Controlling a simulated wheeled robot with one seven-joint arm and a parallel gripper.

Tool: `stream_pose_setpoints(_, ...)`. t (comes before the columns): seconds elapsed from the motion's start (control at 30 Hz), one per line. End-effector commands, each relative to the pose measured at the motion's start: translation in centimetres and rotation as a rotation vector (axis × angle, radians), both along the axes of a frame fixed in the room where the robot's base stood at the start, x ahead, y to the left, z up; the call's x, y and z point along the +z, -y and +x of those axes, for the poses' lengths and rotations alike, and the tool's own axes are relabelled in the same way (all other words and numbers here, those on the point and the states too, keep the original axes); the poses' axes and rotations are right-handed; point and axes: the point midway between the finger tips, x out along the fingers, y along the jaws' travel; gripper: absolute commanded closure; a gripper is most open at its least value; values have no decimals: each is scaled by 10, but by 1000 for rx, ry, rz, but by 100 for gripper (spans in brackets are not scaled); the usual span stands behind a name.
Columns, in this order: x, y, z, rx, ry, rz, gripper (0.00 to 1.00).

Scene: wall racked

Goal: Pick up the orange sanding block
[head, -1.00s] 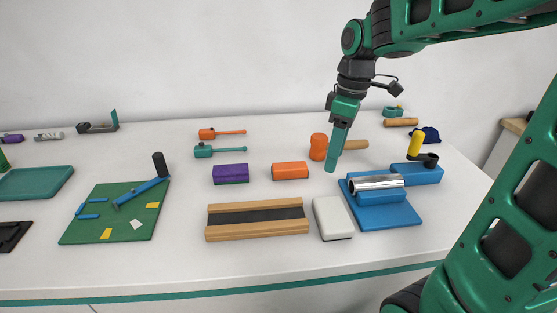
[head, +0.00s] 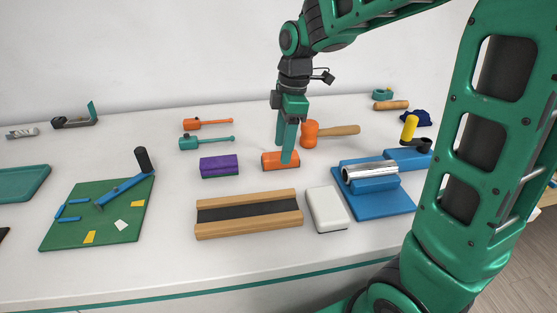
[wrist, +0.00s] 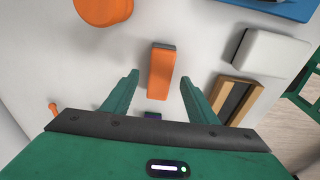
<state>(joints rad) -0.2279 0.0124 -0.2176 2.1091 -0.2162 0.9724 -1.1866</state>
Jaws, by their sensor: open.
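The orange sanding block (head: 272,162) lies on the white table in the middle of the head view, just right of a purple block (head: 219,165). My gripper (head: 285,158) is at the block in the head view, its green fingers pointing down and partly covering the block's right part. In the wrist view the orange block (wrist: 161,72) shows its long face, with a dark edge at its far end. My gripper (wrist: 161,80) is open there, with one finger on each side of the block and a gap on both sides.
An orange mallet (head: 310,133) lies just behind and right of the block. A wooden board with a dark strip (head: 248,215) and a white block (head: 328,209) lie in front. A blue fixture with a metal cylinder (head: 371,172) is at right. Orange and teal tools lie behind left.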

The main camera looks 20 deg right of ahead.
Motion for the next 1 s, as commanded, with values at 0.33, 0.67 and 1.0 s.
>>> stream_pose_setpoints(0.33, -32, -5, 2, -1, -1, -1, 47)
stream_pose_setpoints(0.67, -32, -5, 2, -2, 0, 0, 83)
stream_pose_setpoints(1.0, -31, -4, 3, -2, 1, 0, 93)
